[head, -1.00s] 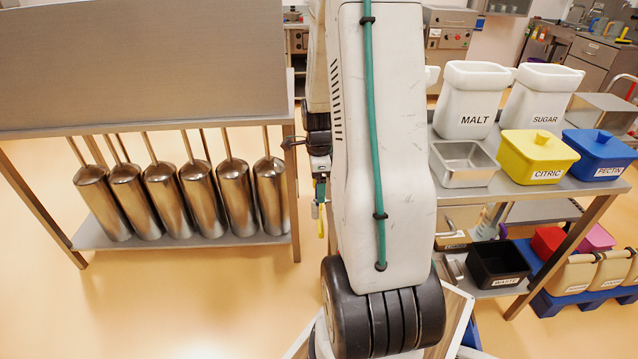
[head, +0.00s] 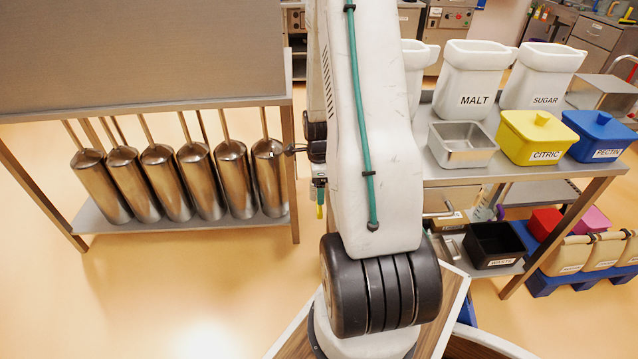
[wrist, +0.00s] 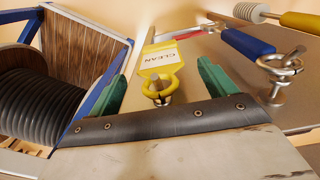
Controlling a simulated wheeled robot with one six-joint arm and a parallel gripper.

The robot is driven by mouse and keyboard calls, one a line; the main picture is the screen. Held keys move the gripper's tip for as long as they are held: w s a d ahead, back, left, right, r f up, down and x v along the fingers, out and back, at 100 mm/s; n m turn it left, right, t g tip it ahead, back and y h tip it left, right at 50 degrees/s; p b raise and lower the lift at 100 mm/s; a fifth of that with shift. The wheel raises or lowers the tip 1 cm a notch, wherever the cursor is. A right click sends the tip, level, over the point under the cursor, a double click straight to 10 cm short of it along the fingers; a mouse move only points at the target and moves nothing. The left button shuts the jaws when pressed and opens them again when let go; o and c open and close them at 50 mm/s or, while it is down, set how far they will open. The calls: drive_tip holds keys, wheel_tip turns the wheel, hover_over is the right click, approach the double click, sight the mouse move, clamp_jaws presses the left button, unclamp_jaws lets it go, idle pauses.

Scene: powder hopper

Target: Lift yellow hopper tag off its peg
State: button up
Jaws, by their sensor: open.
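The ring is around a metal peg (wrist: 157,99). My gripper (wrist: 164,84) is open, with one green finger to the left of the tag and ring and the other to the right. Neither finger visibly touches them. In the head view my gripper (head: 320,192) is small beside my arm, with a bit of yellow at its lower end; the peg cannot be made out there.
In the wrist view a second metal peg with a ring (wrist: 279,68) stands right of my gripper, near red, blue and yellow handles. In the head view, metal cylinders (head: 231,180) stand left and a bin shelf (head: 560,188) right.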

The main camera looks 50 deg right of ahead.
drive_tip(key=c, duration=1.1)
drive_tip(key=shift+r, duration=0.1)
drive_tip(key=shift+r, duration=0.55)
drive_tip(key=shift+w+a, duration=1.25)
drive_tip(key=shift+w, duration=0.2)
drive_tip(key=shift+w+a, duration=1.2)
drive_tip(key=shift+w, duration=0.2)
